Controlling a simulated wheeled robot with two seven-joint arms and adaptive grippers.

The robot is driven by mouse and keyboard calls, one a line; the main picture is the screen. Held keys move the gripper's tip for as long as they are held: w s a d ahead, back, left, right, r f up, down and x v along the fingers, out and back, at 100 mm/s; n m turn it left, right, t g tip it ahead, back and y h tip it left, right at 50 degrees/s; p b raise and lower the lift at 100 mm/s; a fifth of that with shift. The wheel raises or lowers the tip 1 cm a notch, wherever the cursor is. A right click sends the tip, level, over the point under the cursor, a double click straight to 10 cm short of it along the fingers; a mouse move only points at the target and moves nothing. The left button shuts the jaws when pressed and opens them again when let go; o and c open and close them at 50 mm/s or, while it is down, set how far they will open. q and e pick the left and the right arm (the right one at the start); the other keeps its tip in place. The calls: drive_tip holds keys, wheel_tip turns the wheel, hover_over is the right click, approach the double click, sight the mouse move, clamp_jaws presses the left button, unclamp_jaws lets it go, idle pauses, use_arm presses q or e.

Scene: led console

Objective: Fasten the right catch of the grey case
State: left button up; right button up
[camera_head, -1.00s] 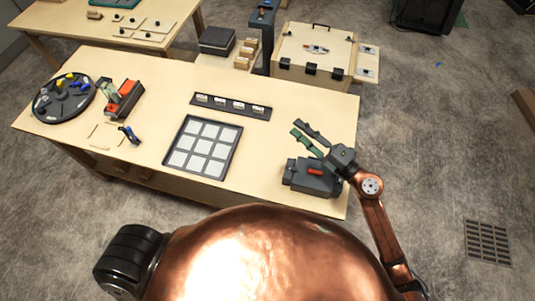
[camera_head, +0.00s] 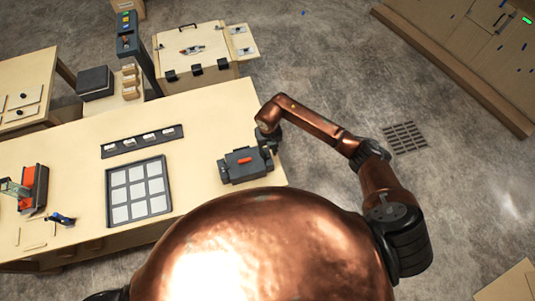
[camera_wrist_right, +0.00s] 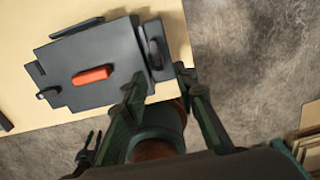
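The grey case (camera_head: 240,172) sits near the right front corner of the table, with a red handle (camera_head: 245,160) on top. In the right wrist view the case (camera_wrist_right: 75,52) fills the upper left. Its right catch (camera_wrist_right: 156,48) is a dark upright piece at the right end; I cannot tell whether it is fastened. A smaller catch (camera_wrist_right: 48,93) shows at the left end. My right gripper (camera_head: 268,147) is at the case's right end. In the wrist view its fingers (camera_wrist_right: 163,80) are apart, just below the catch, with nothing visibly held. My left gripper is out of view.
A tray of pale square tiles (camera_head: 109,205) and a dark strip with several white pieces (camera_head: 104,152) lie left of the case. A wooden box (camera_head: 218,70) stands behind the table. The tabletop (camera_head: 215,110) behind the case is clear.

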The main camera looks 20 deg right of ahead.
sight(268, 157)
drive_tip(key=shift+f+p, duration=0.35)
drive_tip(key=shift+f, duration=1.45)
drive_tip(key=shift+c, duration=0.5)
clamp_jaws()
